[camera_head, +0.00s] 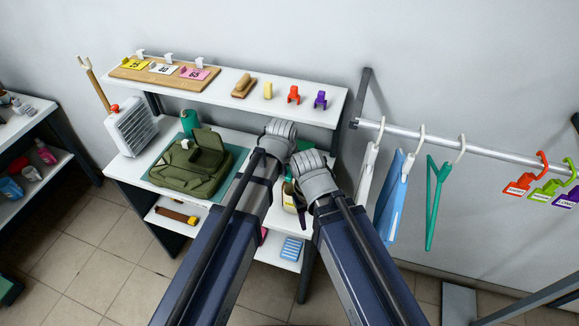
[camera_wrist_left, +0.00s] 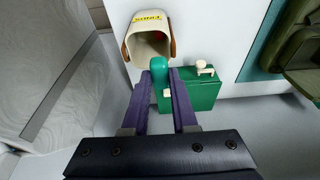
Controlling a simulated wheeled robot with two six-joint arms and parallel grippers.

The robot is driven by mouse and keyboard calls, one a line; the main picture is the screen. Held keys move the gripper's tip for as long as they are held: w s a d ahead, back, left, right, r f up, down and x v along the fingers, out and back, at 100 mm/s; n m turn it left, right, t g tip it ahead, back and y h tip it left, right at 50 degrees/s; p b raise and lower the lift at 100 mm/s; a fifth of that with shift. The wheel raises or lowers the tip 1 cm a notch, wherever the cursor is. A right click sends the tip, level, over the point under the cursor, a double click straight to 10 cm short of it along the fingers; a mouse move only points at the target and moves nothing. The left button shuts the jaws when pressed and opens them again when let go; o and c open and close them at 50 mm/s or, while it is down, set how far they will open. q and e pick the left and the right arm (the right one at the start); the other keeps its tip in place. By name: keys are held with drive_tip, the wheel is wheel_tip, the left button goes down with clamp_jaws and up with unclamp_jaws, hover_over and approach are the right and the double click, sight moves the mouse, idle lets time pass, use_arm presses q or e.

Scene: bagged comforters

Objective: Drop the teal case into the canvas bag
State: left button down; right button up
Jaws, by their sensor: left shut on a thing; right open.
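My left gripper (camera_wrist_left: 164,80) is shut on a rounded teal case (camera_wrist_left: 160,68), seen between its purple fingers in the left wrist view. A cream bag (camera_wrist_left: 149,22) with brown handles and a yellow label stands beyond it, its mouth facing the camera. The case overlaps the lower edge of that mouth in the picture; I cannot tell its height above it.
A green box (camera_wrist_left: 203,90) with a cream knob stands beside the case. An olive bag (camera_head: 187,168) lies on a teal mat (camera_head: 236,158), with a teal cylinder (camera_head: 189,121) behind it. A white upper shelf (camera_head: 220,90) and a hanging rail (camera_head: 490,146) flank the arms.

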use_arm(q)
drive_tip(key=b+x, duration=0.2)
drive_tip(key=x, duration=0.1)
drive_tip(key=s+b+x, duration=0.1)
drive_tip(key=b+x, duration=0.1)
drive_tip(key=b, duration=0.1)
drive_tip(key=shift+a+f, duration=0.2)
drive_tip(key=shift+f, duration=0.35)
drive_tip(key=shift+s, duration=0.1)
drive_tip(key=c, duration=0.6)
unclamp_jaws()
drive_tip(key=p+v, duration=0.7)
drive_tip(key=v, duration=0.1)
drive_tip(key=shift+f, duration=0.15)
